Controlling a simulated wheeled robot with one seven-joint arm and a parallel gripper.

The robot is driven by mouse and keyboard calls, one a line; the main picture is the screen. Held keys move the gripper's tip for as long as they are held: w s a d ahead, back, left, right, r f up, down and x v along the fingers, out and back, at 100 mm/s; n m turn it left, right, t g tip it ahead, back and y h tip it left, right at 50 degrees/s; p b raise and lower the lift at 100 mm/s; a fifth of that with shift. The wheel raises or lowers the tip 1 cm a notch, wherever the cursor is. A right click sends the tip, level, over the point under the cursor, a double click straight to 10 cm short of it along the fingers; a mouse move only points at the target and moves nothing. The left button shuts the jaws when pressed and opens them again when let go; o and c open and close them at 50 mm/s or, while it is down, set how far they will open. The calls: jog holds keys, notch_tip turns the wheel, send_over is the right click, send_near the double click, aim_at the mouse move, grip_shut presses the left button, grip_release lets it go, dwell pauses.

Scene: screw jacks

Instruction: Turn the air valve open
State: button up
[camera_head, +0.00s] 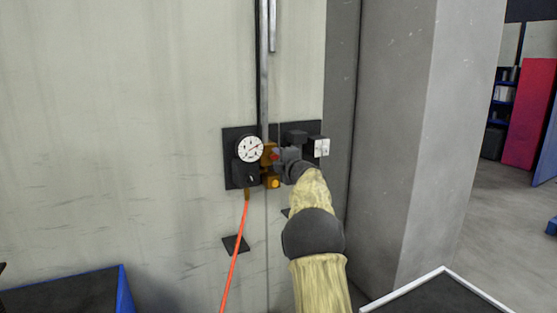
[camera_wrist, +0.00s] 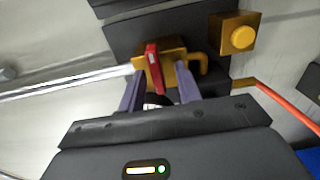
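The air valve is a brass body (camera_wrist: 176,49) with a flat red lever (camera_wrist: 152,66), mounted on a dark plate on the wall. In the head view the brass valve (camera_head: 268,153) sits just right of a round white gauge, with a bit of red showing. My gripper (camera_wrist: 159,72) is open, its two fingers on either side of the red lever with a gap showing on each side. In the head view my gripper (camera_head: 281,157) is at the valve from the right and partly hides it; finger contact cannot be seen there.
The white gauge (camera_head: 250,149) sits close left of the valve. A brass block with a yellow button (camera_wrist: 243,38) is beside it. An orange hose (camera_head: 235,250) hangs below, and a metal pipe (camera_head: 264,70) runs up. A grey pillar (camera_head: 400,130) stands to the right.

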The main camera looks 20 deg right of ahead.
jog(key=shift+s, duration=0.1)
jog(key=s+b, duration=0.6)
jog(key=s, duration=1.1)
jog(key=shift+s+d, duration=0.15)
jog(key=shift+d, duration=0.15)
jog(key=s+a+f+m+g+h+p, duration=0.1)
jog(key=s+a+f+m+g+p, duration=0.1)
jog(key=s+a+f+m+g, duration=0.45)
jog(key=s+a+f+m+g+h+p, duration=0.2)
jog(key=s+a+f+m, duration=0.2)
jog(key=a+f+m, duration=0.55)
jog(key=s+a+f+m+g+y+p, duration=0.1)
jog(key=s+a+f+g, duration=0.2)
jog(key=s+f, duration=0.3)
jog(key=s+a+f+m+g+y+p, duration=0.1)
jog(key=s+a+f+g, duration=0.3)
jog(key=s, duration=0.9)
jog(key=shift+a+f+m, duration=0.3)
jog(key=shift+a+f, duration=0.1)
jog(key=shift+f, duration=0.5)
